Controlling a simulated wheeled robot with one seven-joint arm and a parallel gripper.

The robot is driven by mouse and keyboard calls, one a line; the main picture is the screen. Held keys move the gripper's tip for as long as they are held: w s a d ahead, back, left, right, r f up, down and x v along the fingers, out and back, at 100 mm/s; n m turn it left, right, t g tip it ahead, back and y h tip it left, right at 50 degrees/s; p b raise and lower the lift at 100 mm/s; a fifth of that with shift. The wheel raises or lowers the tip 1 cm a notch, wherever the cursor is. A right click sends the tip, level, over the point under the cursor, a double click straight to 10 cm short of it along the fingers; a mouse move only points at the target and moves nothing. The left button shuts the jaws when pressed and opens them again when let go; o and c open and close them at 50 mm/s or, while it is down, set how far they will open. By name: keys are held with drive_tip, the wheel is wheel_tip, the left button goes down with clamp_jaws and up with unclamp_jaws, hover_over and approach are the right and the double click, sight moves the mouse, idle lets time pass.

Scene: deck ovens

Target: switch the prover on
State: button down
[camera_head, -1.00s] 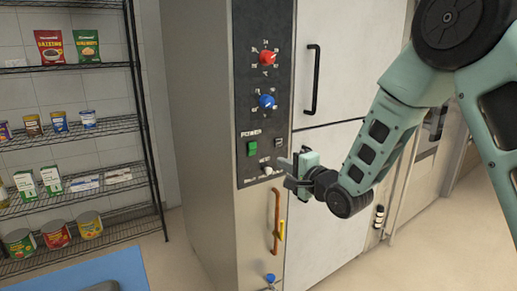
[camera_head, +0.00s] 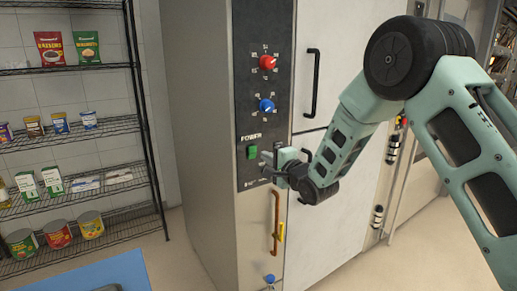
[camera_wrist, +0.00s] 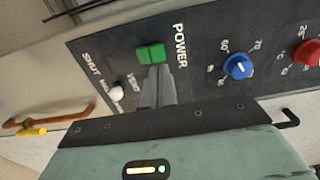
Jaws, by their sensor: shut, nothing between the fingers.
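The prover (camera_head: 200,130) is a tall steel cabinet with a dark control panel. On the panel, a green rocker switch (camera_head: 252,152) sits under the word POWER; it also shows in the wrist view (camera_wrist: 151,54). My gripper (camera_head: 265,160) is in front of the panel, just right of the switch in the head view. In the wrist view its fingers (camera_wrist: 159,72) are shut and empty, with their tips right at the green switch's edge. I cannot tell whether they touch it. The fingers hide part of the panel beside the switch.
A red knob (camera_head: 267,62) and a blue knob (camera_head: 266,105) are above the switch. A white knob (camera_wrist: 116,93) is near it. A black door handle (camera_head: 312,83) and an orange handle (camera_head: 276,222) stick out. A wire shelf (camera_head: 80,135) with groceries stands left.

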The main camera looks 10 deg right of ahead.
sight(253, 148)
drive_tip(key=shift+p+x, duration=0.75)
drive_tip(key=shift+x, duration=2)
drive_tip(key=shift+w+r+p, duration=0.15)
drive_tip(key=shift+r+p, duration=0.1)
drive_tip(key=shift+p, duration=0.1)
drive_tip(key=shift+g, duration=0.3)
drive_tip(key=shift+f, duration=0.15)
